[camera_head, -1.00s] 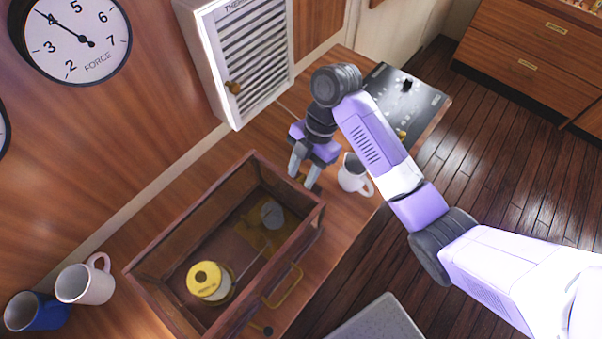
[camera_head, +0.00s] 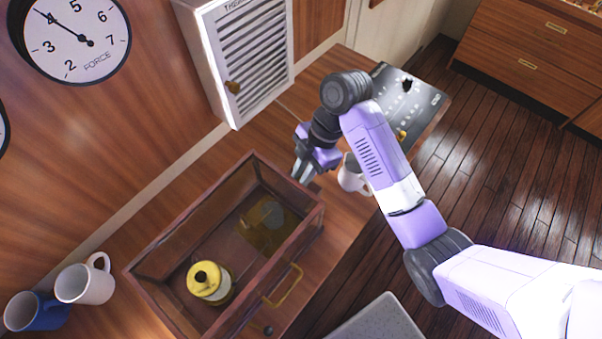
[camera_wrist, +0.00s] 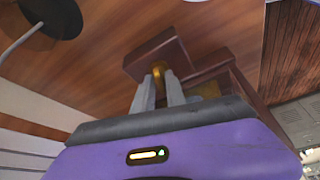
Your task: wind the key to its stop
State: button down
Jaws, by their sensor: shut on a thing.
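The brass key (camera_wrist: 160,72) shows in the wrist view at the end of a dark wooden case, between my two fingertips. My gripper (camera_wrist: 163,80) is shut on it. In the head view my gripper (camera_head: 303,176) is at the case's upper right end, and it hides the key there. The wood-framed case (camera_head: 152,263) has see-through walls. Inside are a yellow-topped drum (camera_head: 208,281) and a brass plate (camera_head: 277,229) with a round grey disc. How far the key is turned cannot be told.
A white mug (camera_head: 352,176) stands close beside my gripper. A black panel (camera_head: 424,96) lies at the counter's far end. A white louvred box (camera_head: 240,60) is on the wall. White (camera_head: 84,285) and blue (camera_head: 36,312) mugs stand at lower left.

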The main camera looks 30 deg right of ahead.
jog(key=m+t, duration=0.1)
jog(key=m, duration=0.1)
jog(key=m+t, duration=0.1)
jog(key=m, duration=0.2)
jog(key=shift+s+a+m+h, duration=0.1)
jog(key=shift+s+m+h, duration=0.1)
jog(key=shift+m+h, duration=0.1)
jog(key=m+t, duration=0.1)
jog(key=m, duration=0.1)
jog(key=m+h, duration=0.1)
jog(key=m, duration=0.2)
jog(key=shift+r+t, duration=0.1)
jog(key=shift+t, duration=0.3)
jog(key=c, duration=1.4)
grip_release()
jog(key=v, duration=0.7)
jog(key=shift+s+a+r, duration=0.1)
jog(key=shift+s+r, duration=0.05)
jog(key=shift+r, duration=0.2)
